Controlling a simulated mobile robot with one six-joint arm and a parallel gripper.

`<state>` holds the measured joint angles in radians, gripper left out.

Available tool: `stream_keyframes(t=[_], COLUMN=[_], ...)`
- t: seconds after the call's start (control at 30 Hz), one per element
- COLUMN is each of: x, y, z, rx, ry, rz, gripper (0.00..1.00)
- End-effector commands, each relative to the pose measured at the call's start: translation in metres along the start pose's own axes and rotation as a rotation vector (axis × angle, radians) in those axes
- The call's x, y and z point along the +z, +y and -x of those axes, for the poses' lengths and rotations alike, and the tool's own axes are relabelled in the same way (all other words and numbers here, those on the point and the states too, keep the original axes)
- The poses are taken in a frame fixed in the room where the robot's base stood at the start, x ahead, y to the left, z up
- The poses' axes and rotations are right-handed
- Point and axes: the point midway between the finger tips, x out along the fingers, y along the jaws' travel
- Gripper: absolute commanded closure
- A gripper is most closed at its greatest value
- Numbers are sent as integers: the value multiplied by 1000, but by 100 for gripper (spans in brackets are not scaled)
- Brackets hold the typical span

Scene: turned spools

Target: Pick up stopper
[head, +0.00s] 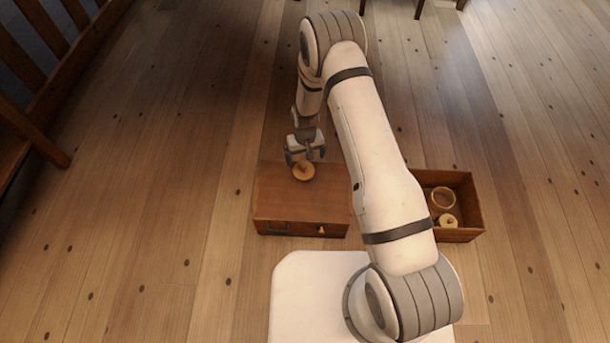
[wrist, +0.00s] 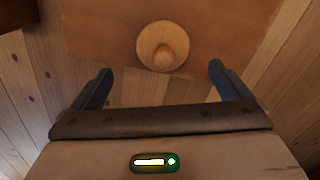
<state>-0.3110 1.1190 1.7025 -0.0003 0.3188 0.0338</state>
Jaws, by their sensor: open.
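The stopper (head: 303,172), a round wooden disc with a small knob, sits on top of a wooden box (head: 285,205) in the head view. In the wrist view the stopper (wrist: 163,46) stands knob towards the camera on the box top (wrist: 215,55). My gripper (head: 303,158) is over the far edge of the box, close to the stopper. In the wrist view my gripper (wrist: 161,82) is open, its two fingers well apart and nothing between them. The stopper lies just beyond the fingertips, roughly centred between them.
The box front has a dark rectangular frame and a small light knob. An open wooden crate (head: 478,215) at the right holds a ring (head: 443,198) and a round wooden piece (head: 447,221). A slatted wooden piece of furniture (head: 40,100) stands at the left.

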Motion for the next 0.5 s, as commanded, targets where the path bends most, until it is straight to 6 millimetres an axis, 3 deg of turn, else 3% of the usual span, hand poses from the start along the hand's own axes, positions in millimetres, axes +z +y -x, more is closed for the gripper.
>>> stream_keyframes(t=[0.5], x=[0], y=[-5], z=[-66], rx=[0], ry=[-3], rz=[2], gripper=[2])
